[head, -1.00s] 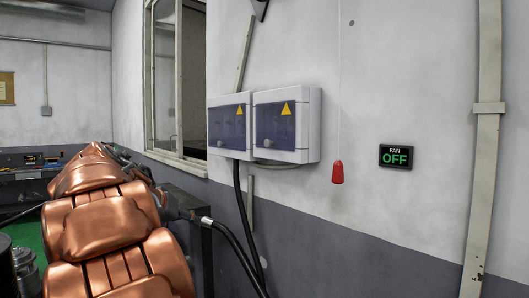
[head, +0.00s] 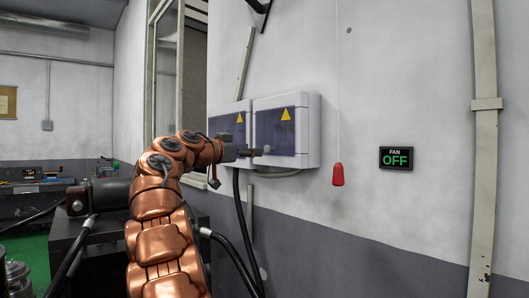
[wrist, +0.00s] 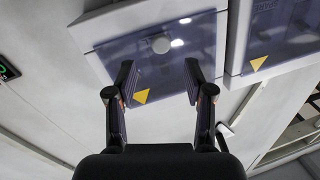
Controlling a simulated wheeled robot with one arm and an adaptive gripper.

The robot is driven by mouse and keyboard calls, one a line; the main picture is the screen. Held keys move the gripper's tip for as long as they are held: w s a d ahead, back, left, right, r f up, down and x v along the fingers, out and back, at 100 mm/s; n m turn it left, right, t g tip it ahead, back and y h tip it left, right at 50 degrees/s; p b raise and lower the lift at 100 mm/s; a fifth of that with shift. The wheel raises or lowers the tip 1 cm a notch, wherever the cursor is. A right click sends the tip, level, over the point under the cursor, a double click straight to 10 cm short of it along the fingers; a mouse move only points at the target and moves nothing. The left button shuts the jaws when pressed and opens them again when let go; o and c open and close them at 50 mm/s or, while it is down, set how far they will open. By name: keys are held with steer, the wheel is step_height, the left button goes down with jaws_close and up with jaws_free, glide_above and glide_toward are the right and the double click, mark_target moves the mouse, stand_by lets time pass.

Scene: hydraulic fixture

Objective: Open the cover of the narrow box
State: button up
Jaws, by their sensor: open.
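Two grey wall boxes hang side by side, each with a dark translucent cover and a yellow warning triangle. The left box (head: 214,119) looks a little narrower in the head view, but I cannot tell for sure which is the narrow one.
A red pull handle (head: 338,174) hangs on a cord to the right of the boxes. Black cables (head: 244,220) run down below the boxes. A window frame (head: 187,90) is at the left.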

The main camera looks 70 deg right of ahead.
mark_target(266, 149)
steer(key=p+x, duration=0.2)
steer(key=x, duration=0.5)
steer(key=shift+d+p, duration=0.1)
steer(key=shift+p, duration=0.25)
jaws_close()
stand_by(0.3)
